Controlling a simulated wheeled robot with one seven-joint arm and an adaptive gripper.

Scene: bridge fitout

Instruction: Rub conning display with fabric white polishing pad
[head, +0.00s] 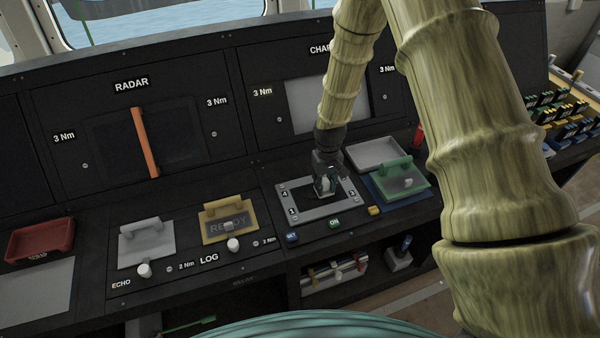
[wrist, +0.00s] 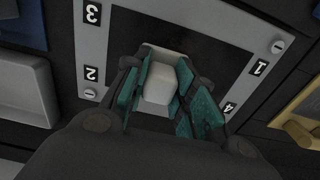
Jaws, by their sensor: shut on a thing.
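My gripper (head: 325,190) reaches down from above to a grey frame (head: 309,214) with numbered corners, set around a dark panel (head: 296,194) on the console. No readable label names this panel as the conning display. In the wrist view, the teal-padded fingers of my gripper (wrist: 160,90) are shut on a small white block (wrist: 157,84), seemingly the fabric white polishing pad. The block is over the dark panel (wrist: 208,50), inside the frame. Whether its underside touches the panel is hidden.
A green-handled plate on a blue base (head: 402,178) and a white tray (head: 375,152) lie right of the frame. A yellow READY plate (head: 229,225) and a grey ECHO plate (head: 146,246) lie left. An orange bar (head: 145,142) crosses the radar screen. A red tray (head: 40,240) sits far left.

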